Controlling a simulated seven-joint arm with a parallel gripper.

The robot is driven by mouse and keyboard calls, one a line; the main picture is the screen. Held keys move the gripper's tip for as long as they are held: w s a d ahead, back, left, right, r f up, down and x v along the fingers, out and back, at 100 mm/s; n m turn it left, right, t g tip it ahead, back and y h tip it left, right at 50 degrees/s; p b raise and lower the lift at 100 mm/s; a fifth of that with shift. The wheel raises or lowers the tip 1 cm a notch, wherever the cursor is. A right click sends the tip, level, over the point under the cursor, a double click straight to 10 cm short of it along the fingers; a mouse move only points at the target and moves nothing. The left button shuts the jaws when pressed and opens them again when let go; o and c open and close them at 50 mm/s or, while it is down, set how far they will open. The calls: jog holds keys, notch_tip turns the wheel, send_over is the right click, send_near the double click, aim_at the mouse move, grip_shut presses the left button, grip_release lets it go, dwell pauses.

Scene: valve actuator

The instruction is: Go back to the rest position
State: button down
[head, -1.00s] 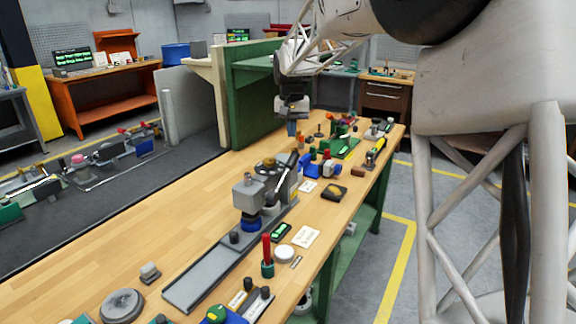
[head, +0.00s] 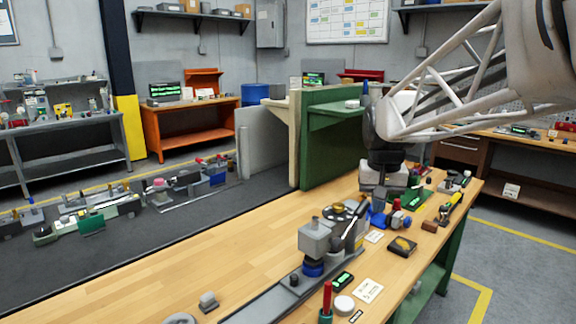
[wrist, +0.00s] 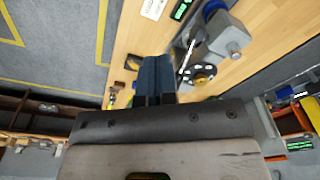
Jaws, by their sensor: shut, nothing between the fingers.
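The valve actuator (head: 315,240), a grey box on a blue collar, stands on a grey rail on the wooden bench. In the wrist view it shows (wrist: 228,38) at the upper right. A black round plate with pale and yellow dots (head: 340,210) is beside it. My gripper (head: 378,217) points down over the far part of the bench, beyond the actuator. Its blue fingers (wrist: 155,78) are together in the wrist view, with nothing seen between them. Their tips are hard to separate from blue parts behind them in the head view.
Small parts, a black-and-yellow box (head: 402,247) and a green board (head: 421,205) crowd the bench's far right. A red-handled tool (head: 327,299) stands near the front. The bench's left side (head: 200,255) is mostly clear. A green partition (head: 332,140) rises behind.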

jog(key=s+a+f+n, duration=0.1)
jog(key=s+f, duration=0.3)
jog(key=s, duration=0.9)
jog(key=s+f+t, duration=0.1)
jog(key=s+f, duration=0.4)
jog(key=s, duration=0.9)
jog(key=shift+s+a+n+t, duration=0.3)
jog(key=shift+a+n, duration=0.05)
jog(key=shift+n, duration=0.05)
